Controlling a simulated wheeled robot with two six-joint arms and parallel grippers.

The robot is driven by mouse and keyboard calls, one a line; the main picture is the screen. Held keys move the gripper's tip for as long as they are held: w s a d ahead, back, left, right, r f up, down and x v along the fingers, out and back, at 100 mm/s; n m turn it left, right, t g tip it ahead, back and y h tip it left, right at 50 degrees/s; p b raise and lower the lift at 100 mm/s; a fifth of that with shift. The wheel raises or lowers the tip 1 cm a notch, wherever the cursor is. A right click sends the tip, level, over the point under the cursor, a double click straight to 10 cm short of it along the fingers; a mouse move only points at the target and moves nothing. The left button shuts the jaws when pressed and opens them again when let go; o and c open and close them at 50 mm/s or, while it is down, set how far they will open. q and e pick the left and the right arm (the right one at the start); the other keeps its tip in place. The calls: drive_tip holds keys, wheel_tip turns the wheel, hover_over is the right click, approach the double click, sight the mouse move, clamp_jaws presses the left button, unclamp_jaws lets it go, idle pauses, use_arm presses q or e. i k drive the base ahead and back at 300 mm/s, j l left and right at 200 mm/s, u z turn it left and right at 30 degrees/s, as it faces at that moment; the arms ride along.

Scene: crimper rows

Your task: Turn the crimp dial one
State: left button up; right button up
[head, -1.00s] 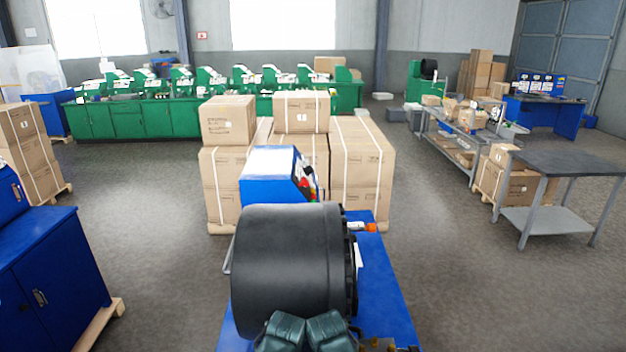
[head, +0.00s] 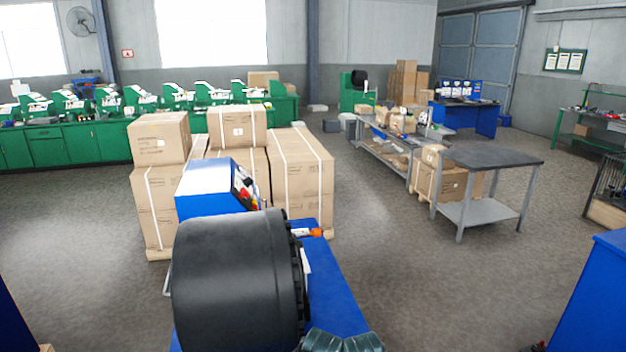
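A crimper stands in front of me in the head view, with a large black drum-shaped head (head: 240,280) on a blue base (head: 335,290). Behind the drum is a blue control box (head: 207,188). Its sloped face points right, with small red and yellow controls (head: 247,195) seen edge-on. I cannot make out which of these, if any, is the crimp dial. Neither of my grippers is in view.
Strapped cartons (head: 300,175) on a pallet stand behind the crimper. A dark-topped grey table (head: 490,158) stands to the right, a blue cabinet (head: 600,295) at lower right. Dark ribbed green pieces (head: 342,341) lie at the bottom edge. Floor between crimper and table is clear.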

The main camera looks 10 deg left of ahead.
sight(248, 181)
drive_tip(key=l+z, duration=0.1)
drive_tip(key=z, duration=0.25)
drive_tip(key=l+z, duration=0.15)
drive_tip(key=z, duration=0.15)
drive_tip(key=i+l+z, duration=0.25)
drive_tip(key=l, duration=0.25)
drive_tip(key=i+l+z, duration=0.25)
drive_tip(key=l, duration=0.25)
drive_tip(key=i+l+z, duration=0.55)
drive_tip(key=i+l, duration=0.15)
drive_tip(key=i, duration=0.3)
drive_tip(key=i+u, duration=0.3)
drive_tip(key=i+l+u, duration=0.1)
drive_tip(key=i+u, duration=0.2)
drive_tip(key=i+j+u, duration=0.1)
drive_tip(key=u, duration=0.3)
drive_tip(key=i+u, duration=0.35)
drive_tip(key=u, duration=0.4)
drive_tip(key=i+u, duration=0.3)
drive_tip(key=i, duration=0.25)
drive_tip(key=i+u, duration=0.35)
drive_tip(key=i, duration=0.15)
drive_tip(key=i+j+u, duration=0.1)
drive_tip(key=i+u, duration=0.2)
drive_tip(key=i, duration=0.35)
drive_tip(key=i+u, duration=0.3)
drive_tip(key=i, duration=0.35)
drive_tip(key=i+l+u, duration=0.25)
drive_tip(key=i, duration=0.4)
